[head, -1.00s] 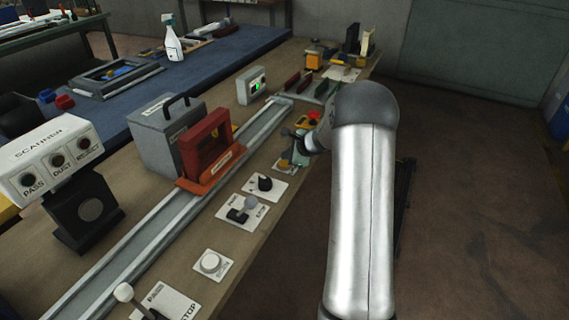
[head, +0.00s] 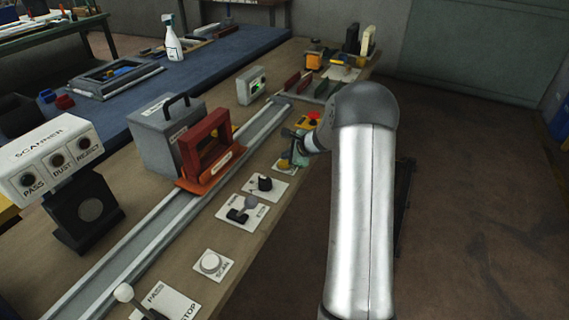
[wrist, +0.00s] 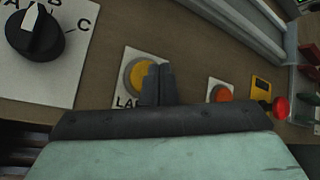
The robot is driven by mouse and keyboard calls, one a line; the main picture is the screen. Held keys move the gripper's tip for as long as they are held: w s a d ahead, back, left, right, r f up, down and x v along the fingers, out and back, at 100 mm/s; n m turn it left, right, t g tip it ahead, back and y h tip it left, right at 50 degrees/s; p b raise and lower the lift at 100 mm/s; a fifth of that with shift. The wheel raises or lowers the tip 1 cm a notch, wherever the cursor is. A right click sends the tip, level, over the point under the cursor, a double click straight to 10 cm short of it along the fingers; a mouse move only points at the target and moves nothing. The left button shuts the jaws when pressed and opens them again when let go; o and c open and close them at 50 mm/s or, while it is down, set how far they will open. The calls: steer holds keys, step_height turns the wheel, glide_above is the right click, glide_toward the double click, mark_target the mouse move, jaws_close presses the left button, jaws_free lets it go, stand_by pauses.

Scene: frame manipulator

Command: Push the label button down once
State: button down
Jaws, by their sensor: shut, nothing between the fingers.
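The label button is a round yellow button (wrist: 141,75) on a white plate (wrist: 124,98) whose visible lettering starts "LA". In the wrist view my gripper (wrist: 158,70) is shut and empty, its fingertips overlapping the button's right side. I cannot tell whether they touch it or whether the button is pressed. In the head view the yellow button (head: 284,163) shows just below my gripper (head: 291,152), near the bench's right edge. Part of the plate is hidden by the gripper.
A black selector knob (wrist: 36,32) is left of the button in the wrist view. An orange button (wrist: 221,94) and a red mushroom button (wrist: 281,107) are to the right. A metal rail (head: 150,248) with a red frame (head: 206,146) runs along the bench.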

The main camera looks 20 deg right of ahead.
steer(key=shift+f, duration=0.1)
stand_by(0.3)
steer(key=shift+f+b, duration=0.35)
steer(key=shift+b, duration=0.25)
steer(key=shift+f+b, duration=0.45)
steer(key=shift+b, duration=0.05)
stand_by(0.7)
steer(key=shift+r, duration=0.1)
steer(key=shift+r+p, duration=0.55)
steer(key=shift+r, duration=0.2)
steer(key=shift+r, duration=0.1)
steer(key=shift+r+p, duration=1.75)
steer(key=shift+r, duration=0.75)
steer(key=shift+f, duration=0.1)
